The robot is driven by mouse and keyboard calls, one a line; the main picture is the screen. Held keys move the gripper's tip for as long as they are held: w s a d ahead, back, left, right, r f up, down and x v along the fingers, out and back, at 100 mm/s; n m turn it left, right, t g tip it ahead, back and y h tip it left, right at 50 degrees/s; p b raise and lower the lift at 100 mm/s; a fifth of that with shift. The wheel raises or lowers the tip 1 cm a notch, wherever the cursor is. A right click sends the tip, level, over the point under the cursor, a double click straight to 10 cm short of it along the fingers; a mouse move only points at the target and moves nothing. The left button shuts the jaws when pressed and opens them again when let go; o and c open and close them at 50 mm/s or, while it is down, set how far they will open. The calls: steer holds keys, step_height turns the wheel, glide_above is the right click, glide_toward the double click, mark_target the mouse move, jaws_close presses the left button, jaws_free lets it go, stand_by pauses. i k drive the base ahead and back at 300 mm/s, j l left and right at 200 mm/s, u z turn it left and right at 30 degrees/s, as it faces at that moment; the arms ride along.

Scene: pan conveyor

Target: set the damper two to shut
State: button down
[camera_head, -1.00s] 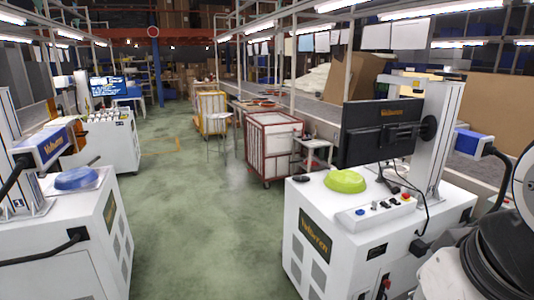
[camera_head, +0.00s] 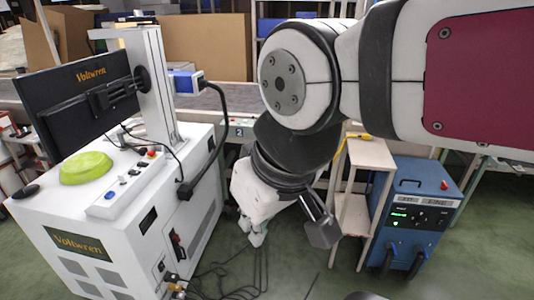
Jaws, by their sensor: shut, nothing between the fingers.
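A small plate marked "2" (camera_head: 239,132) sits on the front edge of the grey conveyor, left of my arm. I cannot make out a damper or its handle near it, and my arm covers part of the conveyor front to the right. My gripper (camera_head: 256,238) hangs low in front of the conveyor, pointing down, shut and empty. It is right of the white machine cabinet and apart from it.
The white cabinet (camera_head: 145,235) carries a black monitor (camera_head: 85,95), a lime green lid (camera_head: 86,167) and a button panel. A wooden stand (camera_head: 368,155) and a blue power unit (camera_head: 413,215) stand right of my gripper. Cables lie on the floor below.

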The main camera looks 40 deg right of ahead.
mark_target(422, 248)
steer(key=z, duration=2)
steer(key=i+l+z, duration=0.15)
steer(key=l, duration=0.4)
steer(key=i, duration=0.6)
steer(key=k, duration=0.65)
steer(key=i+j+z, duration=0.25)
steer(key=j, duration=0.3)
steer(key=i+j+z, duration=0.1)
steer(key=i+j, duration=0.15)
steer(key=i+j+z, duration=0.15)
steer(key=j, duration=0.25)
